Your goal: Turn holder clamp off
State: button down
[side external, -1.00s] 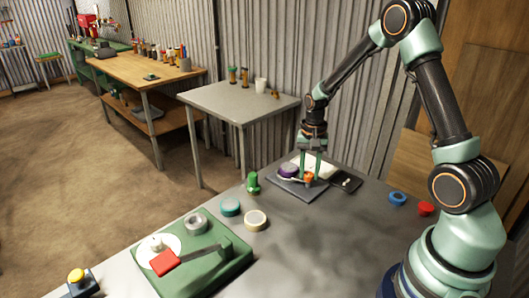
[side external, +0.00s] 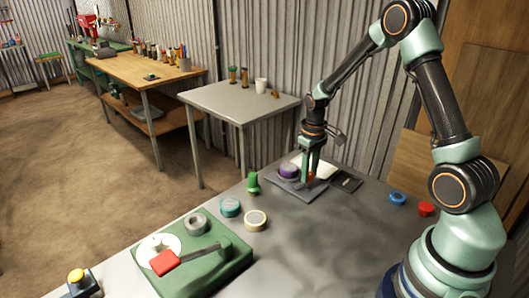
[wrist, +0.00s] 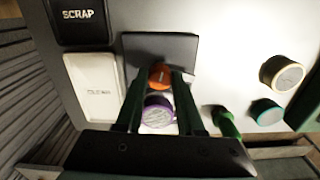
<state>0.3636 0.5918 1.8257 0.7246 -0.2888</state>
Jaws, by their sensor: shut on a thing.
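An orange knob (wrist: 160,77), which I take to be the clamp control, sits on a dark grey plate (wrist: 160,46) between my fingertips in the wrist view. In the side view only a sliver of the orange knob (side external: 311,176) shows behind the fingers, and the plate (side external: 303,194) lies flat on the bench. My gripper (wrist: 160,80) is shut on the orange knob, with one finger at each side of it. A purple-rimmed round piece with a pale face (wrist: 158,111) is beside the knob, between the fingers' lower parts. The side view shows my gripper (side external: 309,180) pointing down.
A black tray marked SCRAP (wrist: 83,20) and a white tray (wrist: 95,90) lie beside the plate. A green upright piece (side external: 253,183), teal roll (side external: 230,208) and cream roll (side external: 255,220) stand nearby. A green machine (side external: 215,262) is at the front. Blue (side external: 397,198) and red (side external: 426,209) rolls lie right.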

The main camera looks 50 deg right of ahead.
jog(key=shift+r+n, duration=0.1)
jog(key=shift+n, duration=1.1)
jog(key=c, duration=0.5)
grip_release()
notch_tip(320, 180, up, 12)
